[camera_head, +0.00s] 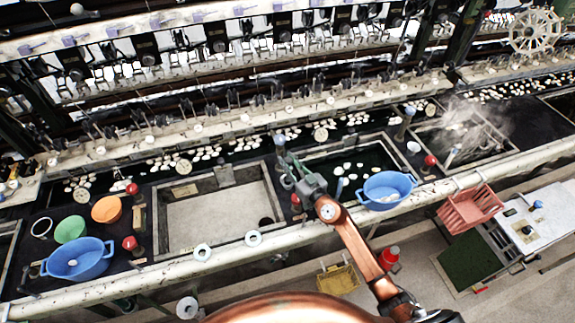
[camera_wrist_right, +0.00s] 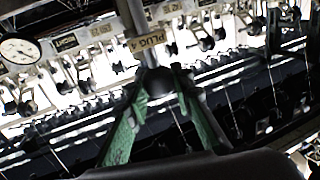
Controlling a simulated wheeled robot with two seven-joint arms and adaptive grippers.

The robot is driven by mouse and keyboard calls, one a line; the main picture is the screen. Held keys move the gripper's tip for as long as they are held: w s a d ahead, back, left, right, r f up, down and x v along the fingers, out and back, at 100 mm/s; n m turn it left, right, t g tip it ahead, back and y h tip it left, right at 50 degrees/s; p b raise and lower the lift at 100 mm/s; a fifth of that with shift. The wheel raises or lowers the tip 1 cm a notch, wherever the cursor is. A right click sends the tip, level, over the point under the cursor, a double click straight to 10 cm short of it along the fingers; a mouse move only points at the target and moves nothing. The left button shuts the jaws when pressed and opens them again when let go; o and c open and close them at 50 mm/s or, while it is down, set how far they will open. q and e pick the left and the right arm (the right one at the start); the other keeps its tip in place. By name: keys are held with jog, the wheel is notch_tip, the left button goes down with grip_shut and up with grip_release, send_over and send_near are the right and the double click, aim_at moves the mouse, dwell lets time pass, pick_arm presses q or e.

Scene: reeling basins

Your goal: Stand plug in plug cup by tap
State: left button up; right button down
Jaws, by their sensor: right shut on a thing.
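My right gripper (camera_head: 287,165) reaches over the basin bench beside the empty pale basin (camera_head: 218,212). In the right wrist view its green fingers (camera_wrist_right: 160,88) are shut on the plug (camera_wrist_right: 156,80), a dark rounded body with a grey stem and a tag reading "PLUG 4" (camera_wrist_right: 148,42). The plug is held up, clear of the bench as far as I can tell. A pale round rim (camera_head: 287,182), perhaps the plug cup, shows partly behind the gripper. A red-knobbed tap (camera_head: 295,199) stands just below it. My left gripper is not in view.
A blue bowl (camera_head: 388,190) sits on the front ledge at the right. Another blue bowl (camera_head: 78,260), a green bowl (camera_head: 70,229) and an orange bowl (camera_head: 106,209) stand at the left. Steam rises over the right basin (camera_head: 462,135). A red crate (camera_head: 470,210) is at the right.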

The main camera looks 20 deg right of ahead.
jog(key=shift+r, duration=0.1)
jog(key=c, duration=1.7)
grip_release()
jog(key=p+v, duration=0.1)
jog(key=v, duration=1.1)
